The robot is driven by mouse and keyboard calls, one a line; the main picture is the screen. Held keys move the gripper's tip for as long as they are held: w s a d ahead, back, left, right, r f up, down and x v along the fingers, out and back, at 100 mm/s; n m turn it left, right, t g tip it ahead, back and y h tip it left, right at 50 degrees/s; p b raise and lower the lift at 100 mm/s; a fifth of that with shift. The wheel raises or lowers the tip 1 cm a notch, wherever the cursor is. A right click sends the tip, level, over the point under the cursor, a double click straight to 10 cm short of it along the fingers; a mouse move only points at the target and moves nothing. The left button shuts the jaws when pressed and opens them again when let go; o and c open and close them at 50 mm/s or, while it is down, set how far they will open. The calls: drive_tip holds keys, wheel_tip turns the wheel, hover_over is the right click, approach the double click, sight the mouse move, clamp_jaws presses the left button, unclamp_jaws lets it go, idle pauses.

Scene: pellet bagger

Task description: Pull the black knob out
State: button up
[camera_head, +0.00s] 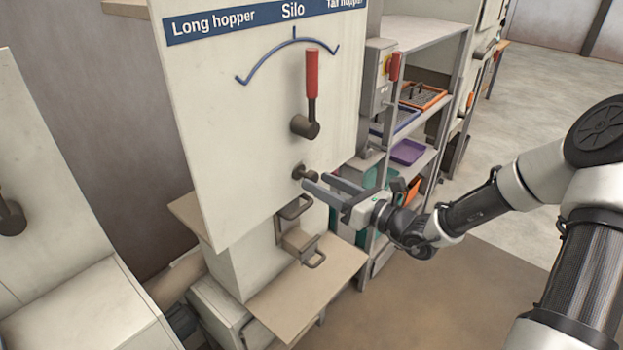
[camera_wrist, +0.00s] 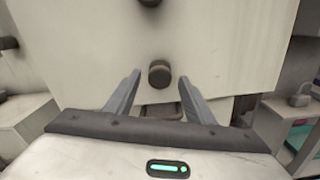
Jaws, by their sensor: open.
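The black knob (camera_head: 304,173) sticks out of the pale panel (camera_head: 235,130), below the red-handled lever (camera_head: 312,85). In the wrist view the knob (camera_wrist: 159,73) shows as a dark round end, centred just beyond and between the fingertips. My gripper (camera_head: 318,184) is open and empty, with its two grey fingers pointing at the panel. The fingers (camera_wrist: 158,78) also show in the wrist view, apart from each other with a gap on both sides of the knob. Whether the tips overlap the knob in depth is hard to tell.
Below the knob are a metal bracket (camera_head: 293,208) and a tan shelf (camera_head: 312,280). To the right stands a grey rack (camera_head: 425,120) with coloured trays and a switch box (camera_head: 378,80). The lever hub (camera_head: 305,126) sits close above the knob.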

sight(315, 180)
drive_tip(key=shift+x, duration=1.9)
